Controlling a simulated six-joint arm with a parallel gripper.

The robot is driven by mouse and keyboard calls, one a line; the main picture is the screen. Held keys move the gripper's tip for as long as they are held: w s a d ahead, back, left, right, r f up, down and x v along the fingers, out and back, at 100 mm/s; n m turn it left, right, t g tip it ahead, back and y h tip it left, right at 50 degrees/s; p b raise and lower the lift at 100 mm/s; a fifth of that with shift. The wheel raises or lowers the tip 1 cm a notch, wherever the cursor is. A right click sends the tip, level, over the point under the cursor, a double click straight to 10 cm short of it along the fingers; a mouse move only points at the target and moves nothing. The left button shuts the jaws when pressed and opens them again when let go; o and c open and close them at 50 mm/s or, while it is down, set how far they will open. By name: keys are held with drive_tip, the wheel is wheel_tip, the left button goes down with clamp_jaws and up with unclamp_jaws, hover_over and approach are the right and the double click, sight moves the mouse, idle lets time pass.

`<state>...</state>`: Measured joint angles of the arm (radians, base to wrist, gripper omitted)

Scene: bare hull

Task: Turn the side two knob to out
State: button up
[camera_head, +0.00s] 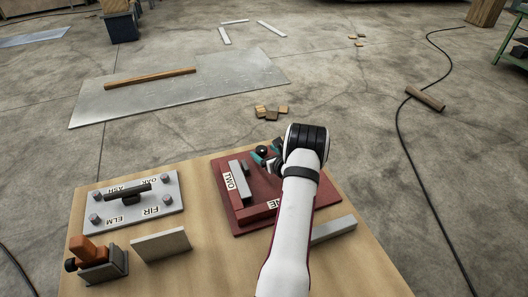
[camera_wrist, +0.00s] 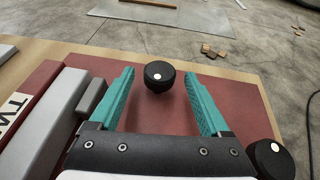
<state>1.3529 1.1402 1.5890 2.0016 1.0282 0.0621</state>
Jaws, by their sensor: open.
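A red board (camera_head: 225,212) lies on the wooden table, with a TWO label (camera_head: 230,183) beside a grey block and a partly hidden label ending in NE (camera_head: 273,205). A round black knob (camera_wrist: 158,79) with a white dot stands on the board near its far edge; it shows small in the head view (camera_head: 262,151). My gripper (camera_wrist: 161,73) is open, its teal fingers on either side of this knob with gaps showing. A second black knob with a white dot (camera_wrist: 270,158) is at the lower right of the wrist view. My arm hides part of the board in the head view.
A grey panel (camera_head: 133,204) with FIR, ELM, ASH and OAR-like labels and a dark handle lies left on the table. A grey plate (camera_head: 160,245), an orange-and-grey clamp-like thing (camera_head: 98,262) and a grey bar (camera_head: 333,229) lie nearby. Wood blocks (camera_head: 271,113) lie on the floor beyond.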

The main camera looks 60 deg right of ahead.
drive_tip(key=shift+w+d+f, duration=0.15)
drive_tip(key=shift+w+d, duration=0.05)
drive_tip(key=shift+w, duration=0.1)
clamp_jaws()
drive_tip(key=shift+s, duration=0.1)
drive_tip(key=n+t+y, duration=0.1)
drive_tip(key=n+y, duration=0.1)
drive_tip(key=shift+s+d+n+t+y, duration=0.1)
drive_tip(key=shift+d+n+t+y, duration=0.2)
drive_tip(key=shift+n+t, duration=0.1)
drive_tip(key=shift+d+n+t+y, duration=0.15)
drive_tip(key=shift+n+t+y, duration=0.25)
drive_tip(key=shift+n+y, duration=1.25)
drive_tip(key=shift+y, duration=0.35)
